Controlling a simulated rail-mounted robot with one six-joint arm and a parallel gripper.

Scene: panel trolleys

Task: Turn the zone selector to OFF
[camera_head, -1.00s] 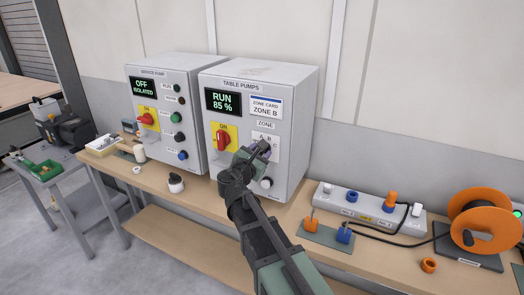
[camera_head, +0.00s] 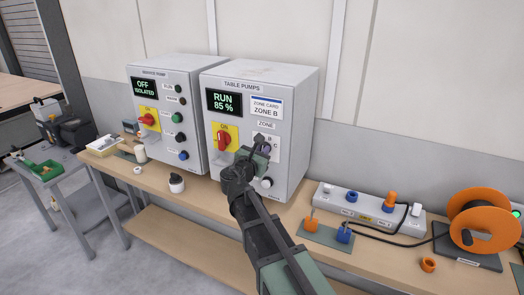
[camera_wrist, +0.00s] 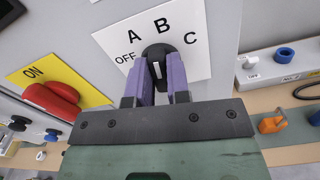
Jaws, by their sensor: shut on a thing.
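The TABLE PUMPS panel (camera_head: 300,125) reads RUN 85 % and carries a ZONE CARD for ZONE B. Its zone selector is a black knob (camera_wrist: 157,50) on a white plate (camera_wrist: 108,38) marked OFF, A, B and C. My gripper (camera_head: 262,147) is at the plate in the head view. In the wrist view, the purple fingers of my gripper (camera_wrist: 158,74) are shut on the knob, one on each side. A white mark shows on the knob between the fingers. The fingers hide part of the knob, so its exact setting is unclear.
A red switch on yellow (camera_head: 223,138) is close left of my gripper, and a white knob (camera_head: 266,183) is below it. The isolated service pump panel (camera_head: 160,95) stands to the left. A socket strip (camera_head: 335,203) and orange reel (camera_head: 484,222) are at right.

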